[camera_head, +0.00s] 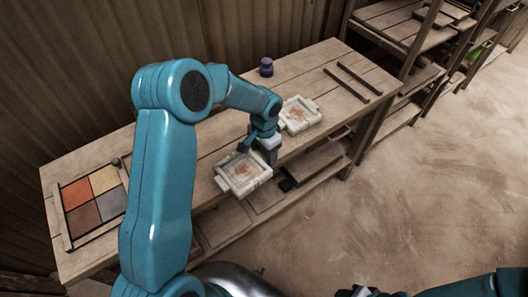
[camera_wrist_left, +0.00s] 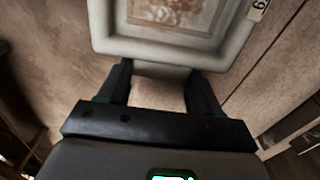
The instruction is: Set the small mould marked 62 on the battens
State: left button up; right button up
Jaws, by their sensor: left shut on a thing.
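My left gripper (camera_head: 258,151) is shut on a pale, square, shallow mould (camera_head: 243,174) near the bench's front edge. In the left wrist view, the fingers (camera_wrist_left: 160,88) are on either side of the tab on the near side of this mould (camera_wrist_left: 165,48). A label with a digit like a 6 or 9 shows on its rim, cut off by the frame edge, so I cannot read the full number. A second, similar pale mould (camera_head: 299,114) lies on the bench to the right. Two dark parallel battens (camera_head: 347,85) lie at the bench's right end. My right gripper (camera_head: 362,291) is barely visible at the bottom edge.
The wooden bench (camera_head: 215,160) runs diagonally along a corrugated wall. A frame of coloured tiles (camera_head: 95,200) lies at its left end. A small dark blue jar (camera_head: 266,67) stands near the back. Shelving (camera_head: 400,35) stands beyond the right end.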

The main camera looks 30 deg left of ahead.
pick_arm(q)
jog(key=shift+s+f, duration=0.15)
jog(key=shift+f, duration=0.1)
jog(key=o, duration=1.5)
jog(key=shift+o, duration=0.7)
jog(key=shift+w+a, duration=0.2)
jog(key=shift+w, duration=0.1)
jog(key=shift+s+r, duration=0.1)
jog(key=shift+r, duration=0.45)
notch_tip(320, 180, up, 15)
jog(key=shift+b, duration=0.4)
jog(key=shift+w, duration=0.2)
